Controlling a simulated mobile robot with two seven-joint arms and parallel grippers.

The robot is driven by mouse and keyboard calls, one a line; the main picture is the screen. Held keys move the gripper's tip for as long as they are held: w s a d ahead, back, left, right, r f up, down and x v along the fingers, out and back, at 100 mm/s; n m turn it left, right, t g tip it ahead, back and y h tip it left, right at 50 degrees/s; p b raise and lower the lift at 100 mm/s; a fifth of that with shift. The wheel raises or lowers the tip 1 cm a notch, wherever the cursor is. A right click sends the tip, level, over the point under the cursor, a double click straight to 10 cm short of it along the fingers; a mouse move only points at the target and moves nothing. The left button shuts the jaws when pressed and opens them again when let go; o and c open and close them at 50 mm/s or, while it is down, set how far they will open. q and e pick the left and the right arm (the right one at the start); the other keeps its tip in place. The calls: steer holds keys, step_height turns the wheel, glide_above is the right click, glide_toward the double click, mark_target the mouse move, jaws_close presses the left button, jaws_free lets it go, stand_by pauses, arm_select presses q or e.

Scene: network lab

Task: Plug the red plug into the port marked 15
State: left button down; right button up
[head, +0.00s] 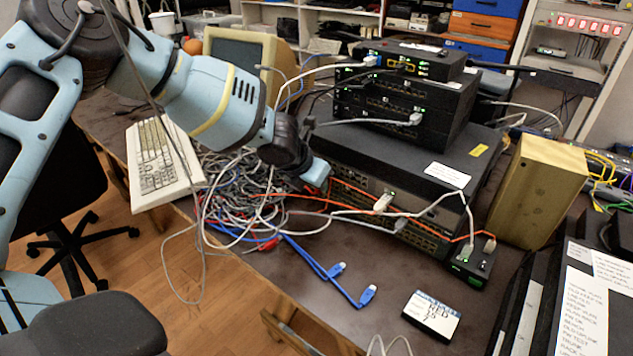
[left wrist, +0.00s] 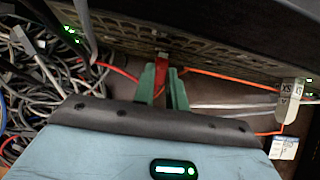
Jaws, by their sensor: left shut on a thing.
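My left gripper (head: 318,176) is at the left end of the front of the large black switch (head: 415,160). In the left wrist view its green fingers (left wrist: 164,88) are shut on the red plug (left wrist: 162,76). The plug points at the switch's port panel (left wrist: 215,62), its tip at or very close to it. I cannot tell whether the tip is inside a port. The port numbers are too small to read, so I cannot pick out port 15. My right gripper is not in view.
A tangle of cables (head: 240,190) lies left of the switch. Orange and white cables run across its front, with a pale plug (left wrist: 292,88) to the right.

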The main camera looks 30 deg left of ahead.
arm_select(q)
steer(key=shift+w+p, duration=0.3)
steer(key=shift+p, duration=0.05)
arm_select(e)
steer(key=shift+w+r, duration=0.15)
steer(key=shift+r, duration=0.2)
arm_select(q)
steer(key=c, duration=1.3)
jaws_free()
steer(key=shift+c, duration=0.2)
steer(key=shift+s+r, duration=0.1)
steer(key=shift+r, duration=0.1)
steer(key=p+v, duration=0.1)
steer(key=v, duration=0.6)
steer(key=shift+r+p, duration=0.15)
steer(key=shift+p, duration=0.2)
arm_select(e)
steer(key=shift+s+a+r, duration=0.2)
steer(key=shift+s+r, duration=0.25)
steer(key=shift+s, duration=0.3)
arm_select(q)
steer(key=shift+s, duration=0.15)
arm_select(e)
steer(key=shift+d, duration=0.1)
